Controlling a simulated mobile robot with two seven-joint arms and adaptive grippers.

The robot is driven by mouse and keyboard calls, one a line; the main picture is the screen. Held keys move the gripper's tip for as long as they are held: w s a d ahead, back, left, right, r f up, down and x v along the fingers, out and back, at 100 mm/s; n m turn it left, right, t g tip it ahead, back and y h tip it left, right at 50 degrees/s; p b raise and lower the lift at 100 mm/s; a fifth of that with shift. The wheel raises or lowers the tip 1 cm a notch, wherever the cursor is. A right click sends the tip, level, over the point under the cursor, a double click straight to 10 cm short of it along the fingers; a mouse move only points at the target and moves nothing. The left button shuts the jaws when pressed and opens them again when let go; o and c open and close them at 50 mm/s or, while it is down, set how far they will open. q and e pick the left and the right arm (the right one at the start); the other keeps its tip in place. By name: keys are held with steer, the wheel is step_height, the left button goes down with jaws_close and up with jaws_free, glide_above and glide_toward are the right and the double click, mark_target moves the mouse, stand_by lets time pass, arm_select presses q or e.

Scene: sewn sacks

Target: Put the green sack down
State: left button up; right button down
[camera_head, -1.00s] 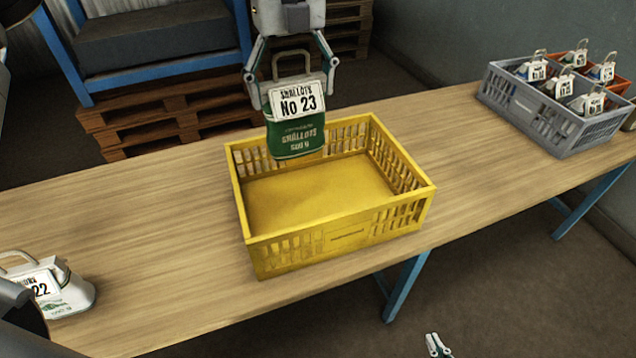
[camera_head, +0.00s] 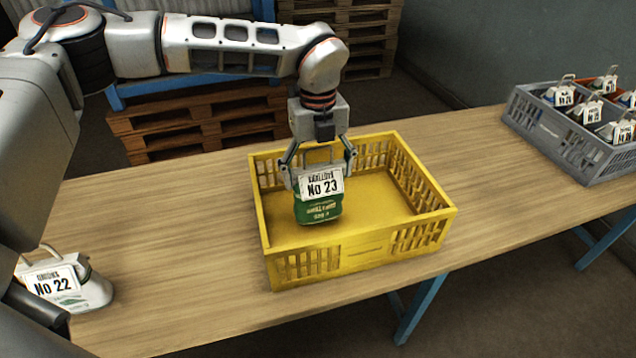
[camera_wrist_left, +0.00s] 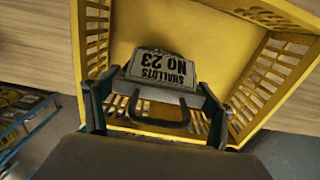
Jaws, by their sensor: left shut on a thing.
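The green sack (camera_head: 318,212), with a white label reading "SHALLOTS No 23" and a handle loop on top, hangs upright inside the yellow crate (camera_head: 365,262), towards its left side. My left gripper (camera_head: 320,176) is above it, shut on the sack, with one finger at each side of its top. The left wrist view shows the sack's label (camera_wrist_left: 158,68) and handle between the fingers (camera_wrist_left: 158,112), over the crate's yellow floor (camera_wrist_left: 200,30). I cannot tell whether the sack's base touches the crate floor. My right gripper is not in view.
A white sack labelled No 22 (camera_head: 68,285) stands on the wooden table (camera_head: 180,240) at the left. A grey crate (camera_head: 560,140) with several labelled sacks stands at the far right. The rest of the yellow crate's floor is clear.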

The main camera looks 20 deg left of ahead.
mark_target(318, 184)
arm_select(q)
steer(key=shift+f, duration=1.7)
steer(key=o, duration=2.1)
step_height(318, 184, up, 12)
steer(key=shift+r, duration=0.1)
steer(key=shift+s, duration=0.1)
